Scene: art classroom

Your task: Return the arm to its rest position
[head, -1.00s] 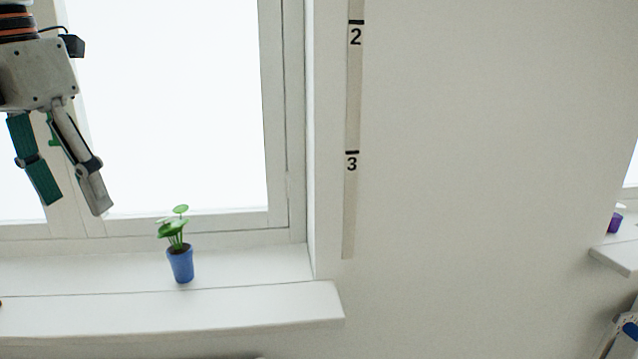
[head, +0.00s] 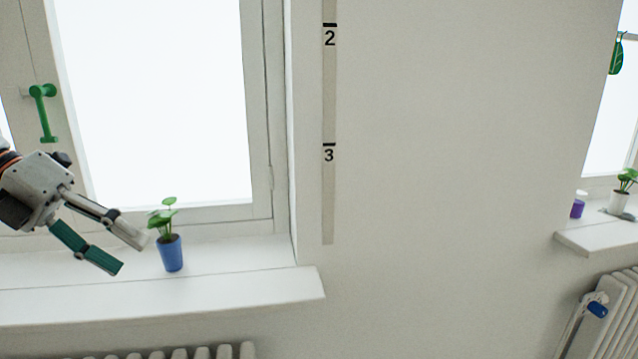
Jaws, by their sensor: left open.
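My left gripper (head: 134,254) comes in from the left in the head view, its two fingers apart and nothing between them. It points right and slightly down, in front of the window sill. Its upper finger appears close to the plant in a blue pot (head: 170,254); I cannot tell the gap in depth. The plant stands upright on the sill. My right gripper is not in view.
The white window sill (head: 200,292) runs along the left, with a radiator below. A green window handle (head: 43,110) is above the gripper. A second sill (head: 600,240) at right holds a white pot and a purple container. The wall between is bare except a numbered strip.

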